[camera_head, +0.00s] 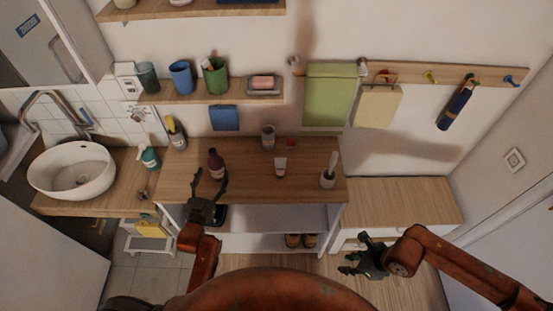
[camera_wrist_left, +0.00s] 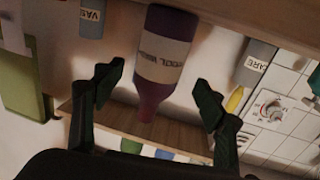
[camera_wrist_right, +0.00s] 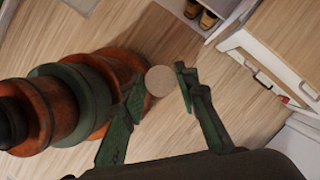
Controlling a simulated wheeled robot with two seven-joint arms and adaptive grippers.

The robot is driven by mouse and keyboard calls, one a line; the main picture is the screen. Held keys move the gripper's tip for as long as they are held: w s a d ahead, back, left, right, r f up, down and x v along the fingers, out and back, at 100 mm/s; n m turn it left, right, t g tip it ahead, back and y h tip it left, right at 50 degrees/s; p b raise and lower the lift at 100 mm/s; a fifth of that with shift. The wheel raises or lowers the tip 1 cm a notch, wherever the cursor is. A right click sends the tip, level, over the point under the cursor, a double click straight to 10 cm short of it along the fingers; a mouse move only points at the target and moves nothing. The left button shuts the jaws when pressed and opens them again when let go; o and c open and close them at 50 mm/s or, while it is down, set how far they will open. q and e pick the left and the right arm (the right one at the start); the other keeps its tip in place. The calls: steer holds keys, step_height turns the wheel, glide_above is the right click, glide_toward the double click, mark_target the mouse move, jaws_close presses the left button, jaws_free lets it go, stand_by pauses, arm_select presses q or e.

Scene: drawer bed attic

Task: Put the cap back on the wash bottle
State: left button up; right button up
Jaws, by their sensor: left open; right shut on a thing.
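The purple bottle (camera_head: 216,163) with a white label stands on the wooden counter in the head view, which I take to be the wash bottle. It also shows in the left wrist view (camera_wrist_left: 165,55), upside down in the picture, its narrow neck pointing down between the fingers. My left gripper (camera_head: 210,184) is open just in front of the bottle, not closed on it. My right gripper (camera_head: 362,260) is low at the right, away from the counter. In the right wrist view it is shut on a round tan disc (camera_wrist_right: 160,81), apparently the cap.
On the counter (camera_head: 250,178) stand a grey cup (camera_head: 268,137), a small white tube (camera_head: 281,167) and a brush in a white holder (camera_head: 328,177). A spray bottle (camera_head: 149,158) stands to the left, beside the sink (camera_head: 72,172). A lower bench (camera_head: 400,200) is clear.

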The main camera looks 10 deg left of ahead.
mark_target(217, 165)
arm_select(q)
steer(key=shift+w, duration=0.1)
steer(key=w, duration=0.5)
steer(key=shift+a+f, duration=0.1)
steer(key=shift+f, duration=0.2)
steer(key=shift+c, duration=0.3)
steer(key=c, duration=1.3)
